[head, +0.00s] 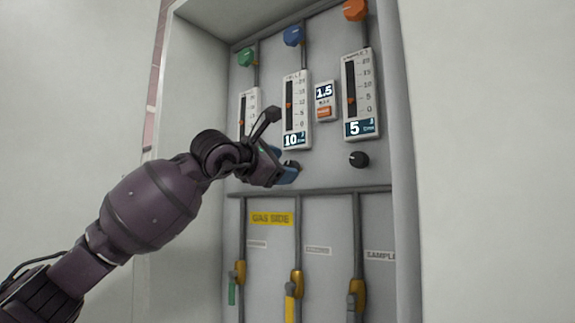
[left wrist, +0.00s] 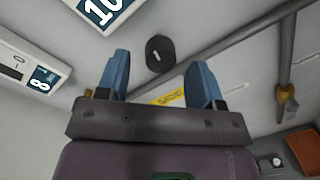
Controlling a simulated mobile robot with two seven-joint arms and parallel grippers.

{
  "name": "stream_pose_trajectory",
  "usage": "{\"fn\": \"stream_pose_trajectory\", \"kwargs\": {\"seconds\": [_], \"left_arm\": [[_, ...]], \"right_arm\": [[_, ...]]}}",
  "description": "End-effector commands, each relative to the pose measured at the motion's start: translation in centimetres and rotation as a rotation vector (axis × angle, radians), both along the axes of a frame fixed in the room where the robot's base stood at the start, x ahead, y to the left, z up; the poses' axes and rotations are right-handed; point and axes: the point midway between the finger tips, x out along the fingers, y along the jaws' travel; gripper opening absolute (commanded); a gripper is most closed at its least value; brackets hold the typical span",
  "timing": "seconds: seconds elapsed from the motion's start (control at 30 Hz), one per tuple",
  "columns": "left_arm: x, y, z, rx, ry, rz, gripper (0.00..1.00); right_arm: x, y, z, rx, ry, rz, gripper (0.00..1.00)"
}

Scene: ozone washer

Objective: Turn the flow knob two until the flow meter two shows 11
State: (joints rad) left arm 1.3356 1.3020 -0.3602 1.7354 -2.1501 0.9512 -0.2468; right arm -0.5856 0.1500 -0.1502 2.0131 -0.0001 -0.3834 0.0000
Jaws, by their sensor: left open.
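Flow meter two (head: 295,110) is the middle gauge on the panel, and its display reads 10. The display also shows at the top of the left wrist view (left wrist: 104,8). Flow knob two is a round black knob (left wrist: 160,53) with a light pointer mark. In the head view, the knob (head: 291,164) is partly hidden by my left gripper (head: 286,162). In the left wrist view, my left gripper (left wrist: 158,64) is open with blue fingers, and the knob appears between and slightly beyond the fingertips. Contact cannot be told. My right gripper is not in view.
The left meter's display (left wrist: 42,80) reads 8. A small 1.5 display (head: 324,92) sits between meters. The recess has side walls.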

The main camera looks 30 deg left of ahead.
Motion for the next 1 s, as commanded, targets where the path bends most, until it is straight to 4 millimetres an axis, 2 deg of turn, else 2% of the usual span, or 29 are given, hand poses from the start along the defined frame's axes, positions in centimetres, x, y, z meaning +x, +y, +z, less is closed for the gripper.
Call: {"fn": "stream_pose_trajectory", "kwargs": {"seconds": [0.1,0.23,0.6,0.9,1.0], "left_arm": [[1.4,-0.3,0.1,-0.001,-0.002,-0.001,0.61],[2.3,-0.5,0.1,-0.001,0.000,0.000,0.61],[2.7,-0.6,0.0,0.000,0.000,0.000,0.59],[2.6,-0.6,0.0,0.000,0.000,0.000,0.13],[2.6,-0.5,0.0,0.006,-0.001,-0.001,0.12]], "right_arm": [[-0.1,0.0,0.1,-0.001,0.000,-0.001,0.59],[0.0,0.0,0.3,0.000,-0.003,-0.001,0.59],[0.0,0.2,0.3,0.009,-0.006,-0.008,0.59],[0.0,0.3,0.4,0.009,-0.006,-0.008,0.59],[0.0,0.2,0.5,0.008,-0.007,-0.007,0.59]]}}
